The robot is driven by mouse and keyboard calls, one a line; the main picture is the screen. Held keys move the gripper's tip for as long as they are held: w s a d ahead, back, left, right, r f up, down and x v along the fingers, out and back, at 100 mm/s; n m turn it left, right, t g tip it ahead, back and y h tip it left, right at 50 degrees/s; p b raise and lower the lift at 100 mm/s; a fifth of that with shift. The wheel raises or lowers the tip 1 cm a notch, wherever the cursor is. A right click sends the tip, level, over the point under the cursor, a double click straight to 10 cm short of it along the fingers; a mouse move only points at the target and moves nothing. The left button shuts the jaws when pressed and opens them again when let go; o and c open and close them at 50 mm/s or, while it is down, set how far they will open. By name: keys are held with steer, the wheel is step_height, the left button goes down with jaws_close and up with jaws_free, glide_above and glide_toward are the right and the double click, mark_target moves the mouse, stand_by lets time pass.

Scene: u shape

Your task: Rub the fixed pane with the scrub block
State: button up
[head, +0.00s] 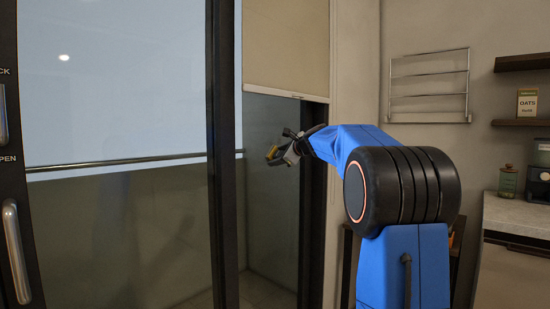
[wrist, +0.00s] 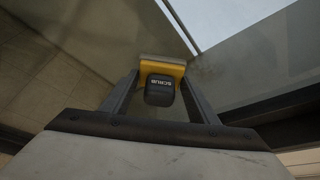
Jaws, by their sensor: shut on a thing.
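The scrub block (wrist: 163,67) has a yellow body with a pale face and a dark handle lettered "SCRUB". My gripper (wrist: 160,92) is shut on the dark handle, with one finger on each side. In the head view the yellow of the block (head: 272,153) shows at the end of my gripper (head: 283,152), at the left of my arm. The fixed pane (head: 268,205) is the narrow glass right of the dark upright, with its top covered by a blind. The block is in front of the pane; I cannot tell whether it touches.
A beige roller blind (head: 286,45) hangs above my gripper. A dark upright frame (head: 223,150) stands to its left, beside a larger glass door (head: 115,230) with a handle (head: 16,250). A wall rack (head: 429,95), shelves (head: 522,123) and a counter (head: 520,215) are at right.

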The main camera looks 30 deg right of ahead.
steer(key=shift+w+d, duration=1.45)
steer(key=shift+d, duration=2.45)
steer(key=shift+s+a+r, duration=0.4)
steer(key=shift+s+a, duration=0.05)
steer(key=shift+a, duration=0.8)
steer(key=shift+s+a+r, duration=0.4)
steer(key=shift+s+a, duration=0.1)
steer(key=shift+a, duration=0.7)
steer(key=shift+s+a+r, duration=0.4)
steer(key=shift+s+a, duration=0.05)
steer(key=shift+a, duration=0.8)
steer(key=shift+s+a, duration=0.3)
steer(key=shift+a, duration=0.65)
steer(key=shift+s+a, duration=0.3)
steer(key=shift+a, duration=0.65)
steer(key=shift+r, duration=1.2)
steer(key=w+d, duration=0.4)
steer(key=d, duration=0.7)
steer(key=shift+d, duration=0.15)
steer(key=shift+s+d, duration=0.35)
steer(key=shift+s, duration=0.6)
steer(key=shift+s+d, duration=0.3)
steer(key=shift+s, duration=0.6)
steer(key=shift+s+d, duration=0.35)
steer(key=shift+s, duration=0.6)
